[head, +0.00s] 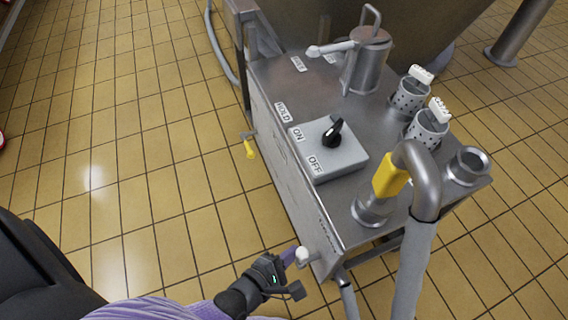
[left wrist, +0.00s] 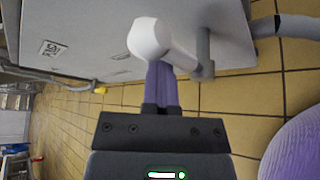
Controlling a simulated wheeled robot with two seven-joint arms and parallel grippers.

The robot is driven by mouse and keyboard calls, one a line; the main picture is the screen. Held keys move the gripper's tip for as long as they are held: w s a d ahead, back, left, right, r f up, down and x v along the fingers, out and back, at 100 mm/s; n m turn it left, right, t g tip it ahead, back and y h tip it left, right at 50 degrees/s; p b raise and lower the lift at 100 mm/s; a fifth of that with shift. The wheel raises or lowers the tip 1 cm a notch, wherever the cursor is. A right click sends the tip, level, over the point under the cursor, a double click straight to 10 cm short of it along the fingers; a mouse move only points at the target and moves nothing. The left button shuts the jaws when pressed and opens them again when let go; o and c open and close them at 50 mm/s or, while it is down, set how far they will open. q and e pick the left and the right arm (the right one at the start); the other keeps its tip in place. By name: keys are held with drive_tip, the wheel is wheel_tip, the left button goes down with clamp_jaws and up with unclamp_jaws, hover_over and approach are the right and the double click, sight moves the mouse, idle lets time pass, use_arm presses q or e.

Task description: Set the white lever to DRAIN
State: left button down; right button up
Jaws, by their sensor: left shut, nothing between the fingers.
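A white lever with a rounded knob (head: 302,256) sticks out at the lower front corner of the steel machine. In the left wrist view the white lever (left wrist: 152,38) shows large, its pale stem running right to a metal pivot. My left gripper (head: 288,257) is shut and empty, its purple fingertips right beside the knob. In the left wrist view the shut fingers (left wrist: 163,78) overlap the lever's underside; I cannot tell whether they touch. A small label (left wrist: 53,48) on the panel is too blurred to read. My right gripper is out of view.
The machine top (head: 270,85) carries a grey box with a black ON/OFF knob (head: 332,133), a steel pot (head: 370,60), perforated cups (head: 427,130) and a yellow-gripped hose pipe (head: 390,176). A yellow-handled valve (head: 249,148) juts from the side. Tiled floor (head: 130,170) is open at left.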

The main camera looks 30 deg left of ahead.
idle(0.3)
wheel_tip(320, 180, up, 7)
drive_tip(key=p, duration=0.8)
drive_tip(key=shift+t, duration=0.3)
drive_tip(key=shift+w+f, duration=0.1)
